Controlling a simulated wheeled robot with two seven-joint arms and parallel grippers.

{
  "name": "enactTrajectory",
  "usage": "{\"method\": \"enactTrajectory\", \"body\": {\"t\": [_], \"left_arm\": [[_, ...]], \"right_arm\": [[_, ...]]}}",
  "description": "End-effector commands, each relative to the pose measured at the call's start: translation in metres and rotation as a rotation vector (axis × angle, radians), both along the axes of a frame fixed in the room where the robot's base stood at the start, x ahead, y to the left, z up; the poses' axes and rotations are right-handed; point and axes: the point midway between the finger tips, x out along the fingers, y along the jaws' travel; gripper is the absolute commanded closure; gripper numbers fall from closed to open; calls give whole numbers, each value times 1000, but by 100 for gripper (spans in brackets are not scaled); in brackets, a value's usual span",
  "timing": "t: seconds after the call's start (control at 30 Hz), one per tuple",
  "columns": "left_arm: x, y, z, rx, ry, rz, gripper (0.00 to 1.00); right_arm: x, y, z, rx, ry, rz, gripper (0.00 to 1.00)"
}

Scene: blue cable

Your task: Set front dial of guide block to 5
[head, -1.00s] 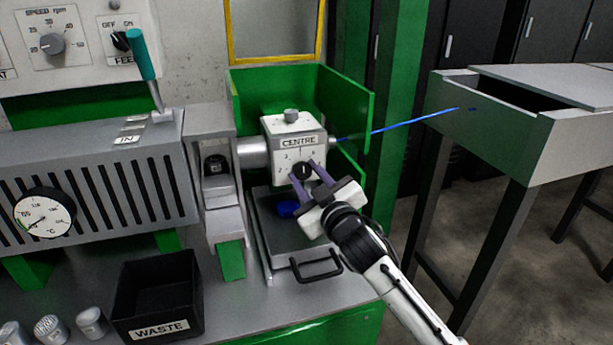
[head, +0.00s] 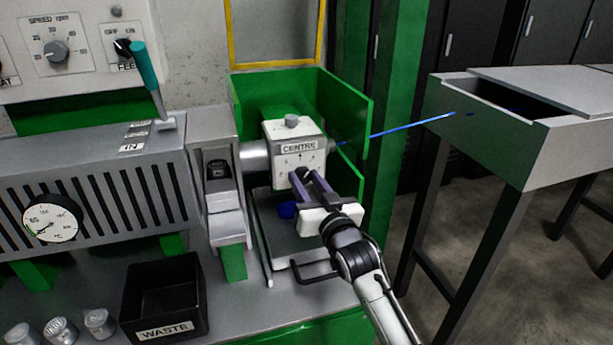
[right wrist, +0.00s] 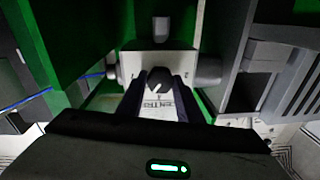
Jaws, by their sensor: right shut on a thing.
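The guide block (head: 285,133) is a white box with a "CENTRE" label, on a metal shaft at the back of the bench. Its front dial (right wrist: 158,80) is a black knob with a white mark, seen between the fingers in the right wrist view. The scale figures around it are too small or covered to read. My right gripper (head: 306,181) is at the block's front face and shut on the dial; it also shows in the right wrist view (right wrist: 156,97). In the head view the fingers mostly hide the dial. My left gripper is not in view.
Green guard walls (head: 345,110) stand behind and right of the block. A blue cable (head: 410,126) runs right to a trough (head: 490,130). A black handle (head: 310,275) is below my gripper. A waste bin (head: 160,290) and a lever (head: 152,80) are left.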

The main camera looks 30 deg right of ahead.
Motion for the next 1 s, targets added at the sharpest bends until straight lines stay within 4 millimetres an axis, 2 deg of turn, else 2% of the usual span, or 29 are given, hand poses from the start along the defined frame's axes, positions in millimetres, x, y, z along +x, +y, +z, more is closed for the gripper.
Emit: {"method": "enactTrajectory", "body": {"t": [0.4,0.87,0.9,1.0], "left_arm": [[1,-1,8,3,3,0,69],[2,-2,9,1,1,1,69],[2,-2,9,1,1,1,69],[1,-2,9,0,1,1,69]], "right_arm": [[0,1,-1,159,-34,0,90],[0,1,-2,170,-36,1,90],[0,1,-2,170,-36,1,64],[0,1,-2,169,-37,1,49]]}}
